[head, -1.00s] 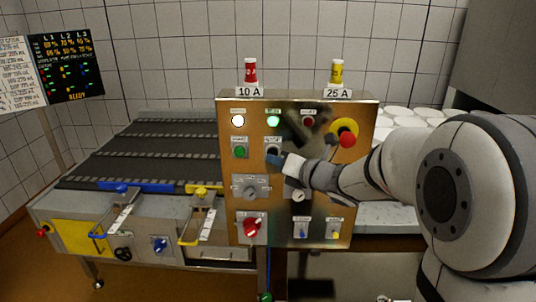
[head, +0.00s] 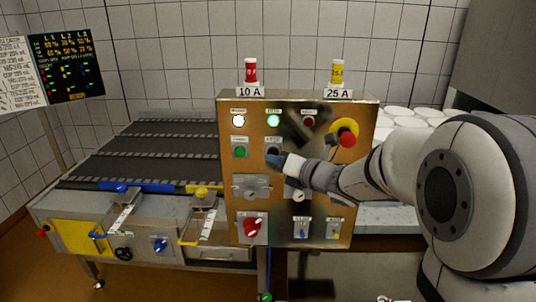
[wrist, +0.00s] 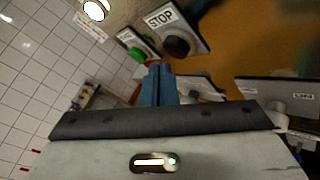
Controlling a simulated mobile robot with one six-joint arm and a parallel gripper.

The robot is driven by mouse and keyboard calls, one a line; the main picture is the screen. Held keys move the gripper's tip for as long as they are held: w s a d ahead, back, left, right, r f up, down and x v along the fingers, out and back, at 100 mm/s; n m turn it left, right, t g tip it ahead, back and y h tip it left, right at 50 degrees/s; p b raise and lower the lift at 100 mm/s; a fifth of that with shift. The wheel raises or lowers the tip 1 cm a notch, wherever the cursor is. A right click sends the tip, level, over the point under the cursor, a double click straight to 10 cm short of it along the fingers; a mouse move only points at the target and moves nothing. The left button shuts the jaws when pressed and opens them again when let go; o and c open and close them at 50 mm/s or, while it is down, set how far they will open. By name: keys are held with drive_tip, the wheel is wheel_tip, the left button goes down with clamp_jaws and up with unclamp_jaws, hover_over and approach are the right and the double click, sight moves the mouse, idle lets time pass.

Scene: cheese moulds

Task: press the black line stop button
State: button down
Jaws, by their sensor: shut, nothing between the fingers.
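The black stop button (wrist: 177,46) sits on a plate labelled STOP in the wrist view. In the head view, the stop button (head: 274,151) is on the brass control panel (head: 265,208), right of the green button (head: 239,152), and partly hidden by my gripper. My gripper (head: 276,160) is shut and empty, its blue fingertips just in front of the panel. In the wrist view the shut fingertips (wrist: 160,70) lie just below and left of the black button. I cannot tell whether they touch it.
A red button on a yellow surround (head: 347,139) is at the panel's upper right. A grey selector (head: 250,187) and a red knob (head: 252,227) are lower down. The conveyor belt (head: 150,145) lies to the left. Green lamp (head: 273,121) and white lamp (head: 238,121) are lit.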

drive_tip(key=shift+w+f, duration=0.1)
drive_tip(key=shift+w, duration=0.1)
idle(0.5)
drive_tip(key=shift+w+b, duration=0.25)
drive_tip(key=shift+b, duration=0.15)
drive_tip(key=shift+w, duration=0.45)
idle(0.5)
drive_tip(key=shift+s+b, duration=0.1)
drive_tip(key=shift+b, duration=0.25)
drive_tip(key=shift+s+b, duration=0.45)
drive_tip(key=shift+s, duration=0.3)
drive_tip(key=shift+s, duration=0.1)
